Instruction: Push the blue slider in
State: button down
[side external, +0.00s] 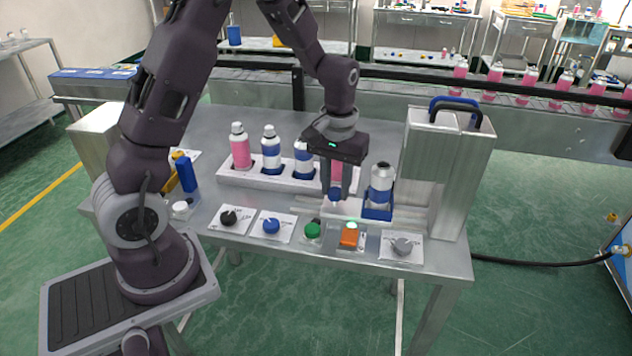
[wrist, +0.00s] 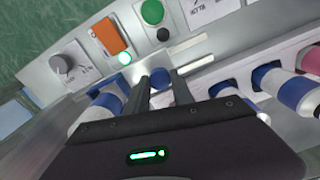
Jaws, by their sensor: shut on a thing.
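The blue slider (side external: 377,211) is a blue holder at the front right of the bench, with a silver can with a blue band (side external: 381,184) upright in it. In the wrist view the knob is between the fingertips. The link between knob and holder is partly hidden. The banded can also shows in the wrist view (wrist: 104,101), left of the fingers.
A white rack (side external: 262,181) with several bottles stands behind and left of my gripper. A tall metal housing (side external: 446,170) stands right of the slider. Along the front edge are a black knob (side external: 229,216), a blue knob, a green button (side external: 312,231), an orange switch (side external: 349,238) and a grey knob (side external: 402,245).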

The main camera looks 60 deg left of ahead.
aim_at(344, 205)
jog(key=shift+w+d, duration=0.75)
jog(key=shift+w, duration=0.05)
jog(key=c, duration=1.1)
grip_release()
jog(key=shift+s, duration=0.1)
notch_tip(344, 205, up, 7)
